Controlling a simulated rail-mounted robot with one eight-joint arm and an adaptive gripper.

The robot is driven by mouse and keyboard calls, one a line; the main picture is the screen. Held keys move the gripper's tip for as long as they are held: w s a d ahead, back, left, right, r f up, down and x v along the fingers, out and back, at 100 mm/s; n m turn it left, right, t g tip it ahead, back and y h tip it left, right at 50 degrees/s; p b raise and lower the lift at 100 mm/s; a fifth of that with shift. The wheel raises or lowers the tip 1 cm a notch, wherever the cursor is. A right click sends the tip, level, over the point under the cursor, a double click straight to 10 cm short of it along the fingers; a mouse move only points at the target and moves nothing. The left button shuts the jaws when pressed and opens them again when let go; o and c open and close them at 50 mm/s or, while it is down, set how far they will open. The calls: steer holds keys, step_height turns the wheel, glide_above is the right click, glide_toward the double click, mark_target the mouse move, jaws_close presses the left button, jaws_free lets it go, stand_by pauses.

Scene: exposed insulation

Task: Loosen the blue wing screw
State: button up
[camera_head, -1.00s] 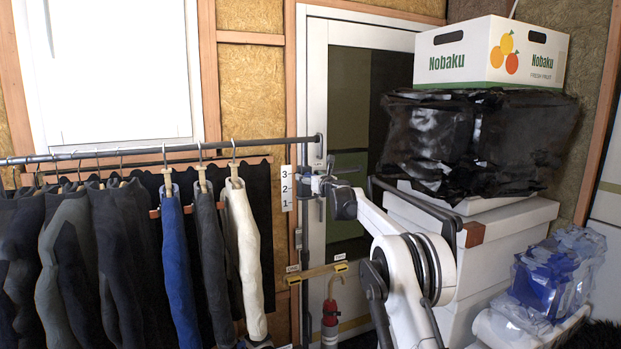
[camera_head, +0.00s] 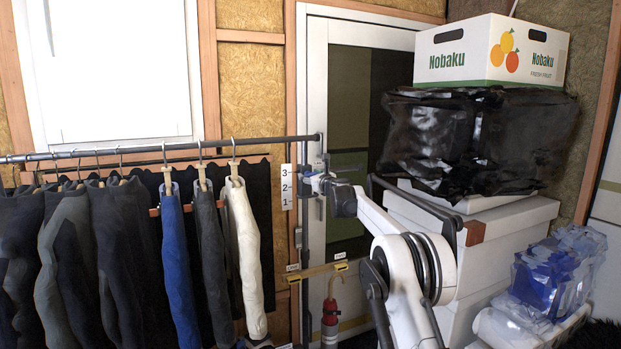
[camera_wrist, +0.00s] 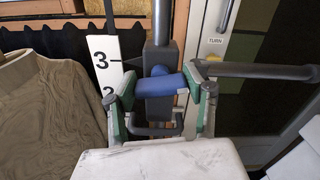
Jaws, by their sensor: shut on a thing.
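The blue wing screw (camera_wrist: 158,86) sits on the dark clamp block (camera_wrist: 160,56) of the upright post, in the middle of the wrist view. Its wing lies roughly crosswise, slightly tilted. My gripper (camera_wrist: 161,83) has a green-padded finger on either side of it and is shut on the wing. In the head view my gripper (camera_head: 318,185) is at the rack's right post, beside the number scale (camera_head: 287,188). The fingers and screw are too small there to make out clearly.
A rail (camera_head: 110,153) with hanging clothes, including a white garment (camera_head: 243,230), is left of the post. A glazed door (camera_head: 350,150) stands behind. A dark bar (camera_wrist: 255,71) is at the right. White boxes (camera_head: 515,235) stand near my arm.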

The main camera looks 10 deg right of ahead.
steer(key=n+b, duration=0.1)
steer(key=n, duration=0.4)
steer(key=shift+n, duration=0.3)
steer(key=n, duration=0.5)
steer(key=shift+a+f+b, duration=0.1)
steer(key=shift+b, duration=0.2)
steer(key=n, duration=0.5)
steer(key=shift+f+n, duration=0.1)
steer(key=shift+n, duration=0.3)
steer(key=n, duration=0.5)
steer(key=shift+b, duration=0.3)
steer(key=shift+n, duration=0.3)
steer(key=o, duration=1.2)
steer(key=shift+s, duration=0.15)
steer(key=shift+v, duration=5.9)
